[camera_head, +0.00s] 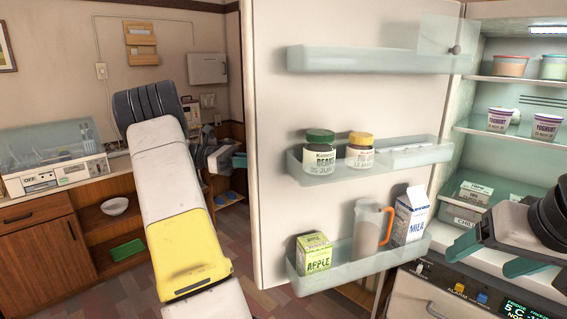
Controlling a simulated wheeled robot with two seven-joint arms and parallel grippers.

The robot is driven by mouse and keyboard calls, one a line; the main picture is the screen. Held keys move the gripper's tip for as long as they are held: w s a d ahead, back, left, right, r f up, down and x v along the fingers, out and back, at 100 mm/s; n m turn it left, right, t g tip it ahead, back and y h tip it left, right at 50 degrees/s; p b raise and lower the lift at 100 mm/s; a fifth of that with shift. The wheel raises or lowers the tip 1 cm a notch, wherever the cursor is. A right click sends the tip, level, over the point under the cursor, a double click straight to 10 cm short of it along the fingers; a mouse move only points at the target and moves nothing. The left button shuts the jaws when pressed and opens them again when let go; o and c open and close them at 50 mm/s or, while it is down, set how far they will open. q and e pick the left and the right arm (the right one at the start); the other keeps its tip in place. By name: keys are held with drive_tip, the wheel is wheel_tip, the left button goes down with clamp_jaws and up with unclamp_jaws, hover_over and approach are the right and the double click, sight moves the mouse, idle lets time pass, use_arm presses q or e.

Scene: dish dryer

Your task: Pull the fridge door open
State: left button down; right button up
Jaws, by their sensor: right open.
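The fridge door (272,130) stands wide open, its white inner face with clear shelves turned toward me. The lit fridge interior (520,95) shows at the right, with yoghurt cups and tubs on its shelves. My right gripper (483,260) is open and empty, in front of the lower part of the fridge opening, right of the door shelves. My left arm reaches up on the left of the door. Its gripper (238,160) is near the door's outer edge, partly hidden behind the arm, and its jaws are not clear. The door's outer face and handle are hidden.
The door shelves hold two jars (320,155), an apple carton (314,252), a jug (370,228) and a milk carton (410,218). A control panel (470,295) is below the fridge opening. A wooden counter (38,225) with a dish dryer stands at the left.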

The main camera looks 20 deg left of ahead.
use_arm(q)
drive_tip(key=shift+w+a, duration=0.15)
drive_tip(key=shift+w, duration=0.15)
drive_tip(key=c, duration=1.4)
unclamp_jaws()
drive_tip(key=shift+o, duration=0.2)
drive_tip(key=shift+a, duration=0.1)
drive_tip(key=s+a, duration=0.1)
drive_tip(key=a, duration=0.6)
drive_tip(key=shift+s+a, duration=0.15)
drive_tip(key=shift+a, duration=0.1)
